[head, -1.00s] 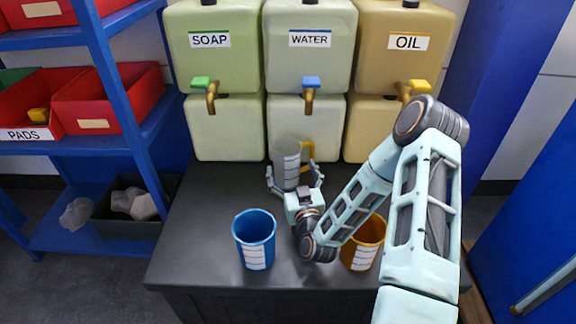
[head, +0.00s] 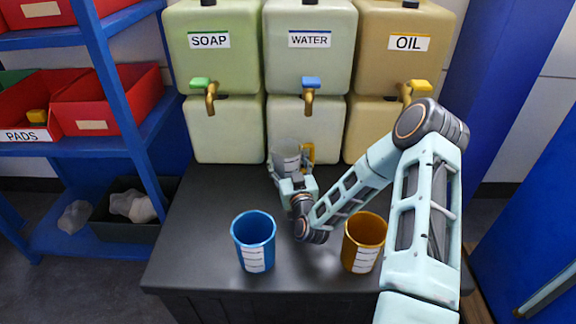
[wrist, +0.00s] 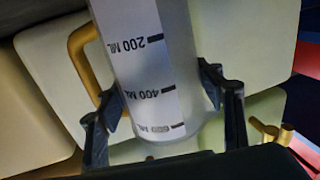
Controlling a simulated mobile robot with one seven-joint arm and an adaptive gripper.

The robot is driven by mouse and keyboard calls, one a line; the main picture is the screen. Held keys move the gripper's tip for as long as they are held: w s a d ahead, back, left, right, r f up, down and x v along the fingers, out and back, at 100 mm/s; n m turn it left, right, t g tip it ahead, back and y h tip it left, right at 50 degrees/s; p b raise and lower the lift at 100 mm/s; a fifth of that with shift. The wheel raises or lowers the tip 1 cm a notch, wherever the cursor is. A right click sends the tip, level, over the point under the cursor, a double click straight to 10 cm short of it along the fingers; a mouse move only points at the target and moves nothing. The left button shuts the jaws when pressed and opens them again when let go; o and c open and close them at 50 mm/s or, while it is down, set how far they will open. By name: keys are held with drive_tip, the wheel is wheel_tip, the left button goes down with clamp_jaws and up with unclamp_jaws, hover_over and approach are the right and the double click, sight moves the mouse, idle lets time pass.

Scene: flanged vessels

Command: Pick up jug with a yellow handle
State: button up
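The jug with a yellow handle (head: 289,156) is a grey, see-through measuring jug at the back of the dark table, in front of the water container. Its yellow handle (head: 308,154) is on its right in the head view. In the wrist view the jug (wrist: 150,60) shows a white scale, with the handle (wrist: 80,65) at left. My gripper (head: 289,172) is around the jug's body. In the wrist view my gripper's fingers (wrist: 165,100) press on both sides of it, clear of the handle. The jug's base is hidden in the head view.
A blue cup (head: 254,240) and an orange cup (head: 363,242) stand near the table's front edge (head: 300,291). Soap (head: 210,60), water (head: 309,55) and oil (head: 405,60) containers with taps line the back. A blue shelf (head: 110,100) stands at left. The table's left part is clear.

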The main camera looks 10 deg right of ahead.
sight(284, 140)
drive_tip(key=c, duration=0.6)
drive_tip(key=shift+r, duration=0.1)
drive_tip(key=shift+r, duration=0.5)
wheel_tip(284, 140, up, 3)
drive_tip(key=shift+f+p, duration=0.15)
drive_tip(key=shift+p, duration=0.6)
drive_tip(key=shift+s+a+r+p, duration=0.7)
drive_tip(key=shift+s+r+p, duration=0.3)
drive_tip(key=shift+s+r, duration=0.9)
drive_tip(key=shift+s+a+r+p, duration=0.7)
drive_tip(key=shift+s+r+p, duration=0.4)
drive_tip(key=shift+s, duration=1.35)
drive_tip(key=shift+s+a+r+p, duration=0.8)
drive_tip(key=shift+s+r, duration=0.85)
drive_tip(key=shift+s, duration=0.55)
